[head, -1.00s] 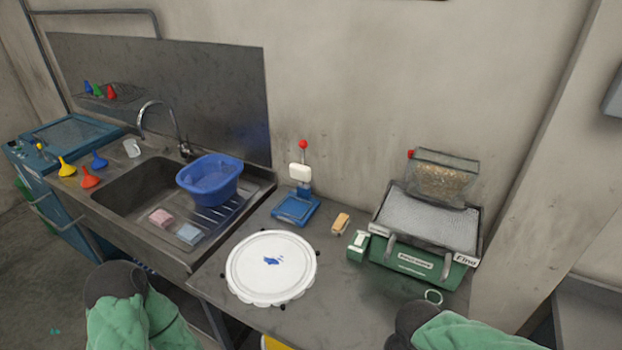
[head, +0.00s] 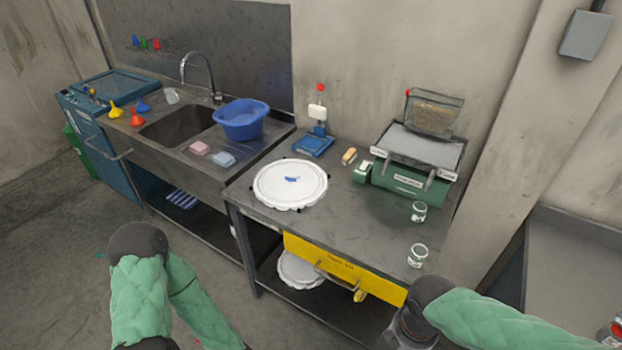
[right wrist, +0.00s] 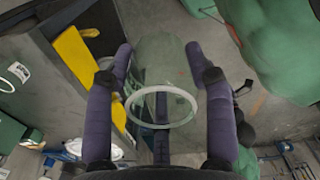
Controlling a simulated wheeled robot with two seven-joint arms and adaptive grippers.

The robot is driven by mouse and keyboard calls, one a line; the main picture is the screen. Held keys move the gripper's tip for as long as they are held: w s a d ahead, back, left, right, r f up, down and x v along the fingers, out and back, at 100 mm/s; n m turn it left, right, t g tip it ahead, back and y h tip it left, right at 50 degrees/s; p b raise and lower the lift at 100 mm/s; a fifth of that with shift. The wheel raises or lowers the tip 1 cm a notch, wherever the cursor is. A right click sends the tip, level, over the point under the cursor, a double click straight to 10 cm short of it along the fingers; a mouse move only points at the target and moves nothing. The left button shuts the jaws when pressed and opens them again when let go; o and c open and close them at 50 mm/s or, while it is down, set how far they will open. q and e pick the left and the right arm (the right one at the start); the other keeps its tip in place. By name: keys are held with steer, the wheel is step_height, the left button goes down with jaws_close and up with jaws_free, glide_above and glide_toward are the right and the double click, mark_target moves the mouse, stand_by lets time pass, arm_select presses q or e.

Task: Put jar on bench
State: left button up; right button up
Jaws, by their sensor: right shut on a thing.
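My right gripper (right wrist: 158,55) is shut on a clear glass jar (right wrist: 165,75), which stands out between its fingers with a pale round rim toward the wrist camera. In the head view the right gripper (head: 408,328) is low, in front of the bench's front edge; the held jar is hard to make out there. The grey bench (head: 345,222) carries two other small glass jars, one nearer the green machine (head: 419,211) and one nearer the front edge (head: 417,254). My left arm shows at lower left, but its gripper is out of view.
A round white lid (head: 290,184), blue scale (head: 313,146), brush (head: 349,156) and green machine (head: 408,178) occupy the bench. A yellow drawer front (head: 340,268) sits below its top. The sink (head: 180,125) is left. Bare bench top lies between lid and jars.

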steer(key=shift+s+f, duration=0.1)
steer(key=shift+s, duration=0.25)
steer(key=shift+m, duration=0.3)
steer(key=w, duration=0.1)
steer(key=w+f+m, duration=0.1)
steer(key=w, duration=0.1)
steer(key=shift+w+f+m+b, duration=0.2)
steer(key=shift+m+b, duration=0.1)
steer(key=shift+b, duration=0.1)
arm_select(q)
steer(key=f+b, duration=0.2)
steer(key=f, duration=0.1)
steer(key=f+b, duration=0.1)
steer(key=b, duration=0.1)
steer(key=shift+s+f, duration=0.35)
steer(key=shift+f, duration=0.05)
arm_select(e)
steer(key=w+f+m, duration=1.3)
steer(key=w+m, duration=0.1)
steer(key=w, duration=0.1)
steer(key=shift+w+a+f, duration=0.2)
steer(key=shift+w+a, duration=0.1)
steer(key=shift+a, duration=0.15)
